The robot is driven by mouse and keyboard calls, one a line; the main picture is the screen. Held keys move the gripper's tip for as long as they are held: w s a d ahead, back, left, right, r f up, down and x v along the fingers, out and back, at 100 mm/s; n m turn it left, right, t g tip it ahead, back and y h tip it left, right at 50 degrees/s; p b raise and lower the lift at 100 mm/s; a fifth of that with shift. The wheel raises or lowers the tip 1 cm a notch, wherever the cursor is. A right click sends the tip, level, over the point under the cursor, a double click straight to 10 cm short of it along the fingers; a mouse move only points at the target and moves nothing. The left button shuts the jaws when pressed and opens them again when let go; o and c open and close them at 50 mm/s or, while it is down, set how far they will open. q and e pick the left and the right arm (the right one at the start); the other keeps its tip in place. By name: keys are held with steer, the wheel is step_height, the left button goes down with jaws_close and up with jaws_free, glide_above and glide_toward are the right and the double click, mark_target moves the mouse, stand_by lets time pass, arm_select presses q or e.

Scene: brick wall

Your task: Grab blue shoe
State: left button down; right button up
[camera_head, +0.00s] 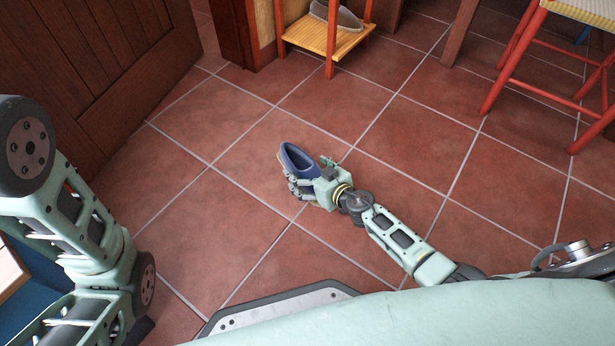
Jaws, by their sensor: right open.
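The blue shoe (297,160) is on or just above the red tiled floor, in the middle of the head view. Its dark opening faces up. My right gripper (308,181) is at the shoe's lower right end, with its fingers open beside or around it. The fingers hide that end of the shoe, and I cannot tell whether they touch it. My left arm (75,215) comes in at the left edge, and its gripper is out of view.
A small wooden rack (326,38) with a grey shoe (337,17) on it stands at the top. A red stool (520,60) is at the upper right. A brown wooden door (95,70) is at the upper left. The tiled floor (430,130) around the shoe is clear.

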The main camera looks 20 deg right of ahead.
steer(key=shift+c, duration=0.4)
steer(key=shift+r, duration=0.1)
steer(key=c, duration=1.3)
steer(key=shift+o, duration=0.2)
